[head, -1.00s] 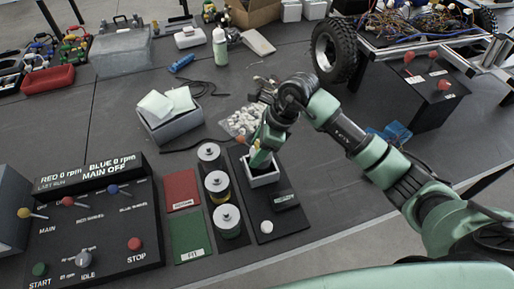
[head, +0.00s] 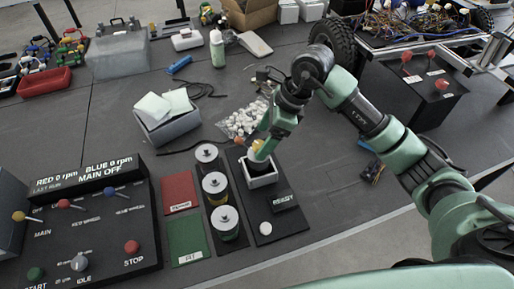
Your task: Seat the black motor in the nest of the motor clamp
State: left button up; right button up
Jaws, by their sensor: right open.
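Three upright motors with silver tops stand in a row on a dark strip. The rear one (head: 207,163) looks darkest; the middle one (head: 215,191) has a yellowish band and the front one (head: 225,222) a greenish one. I cannot tell for certain which is the black motor. The motor clamp's black base (head: 274,222) lies to their right, with a white-rimmed nest (head: 264,182) at its rear. My right gripper (head: 260,148) is open just above the nest. Something pale shows between it and the nest; the gripper partly hides the nest's inside. My left gripper is out of view.
A control panel (head: 95,225) with levers and knobs stands at left. Red (head: 179,192) and green (head: 188,238) mats lie beside the motors. A grey box (head: 168,124) and a bag of white parts (head: 243,122) lie behind. The table right of the clamp is largely clear.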

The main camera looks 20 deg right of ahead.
jog(key=v, duration=0.5)
jog(key=shift+d+r+b, duration=0.1)
jog(key=shift+r+b, duration=0.2)
jog(key=shift+r, duration=0.05)
jog(key=shift+s, duration=0.1)
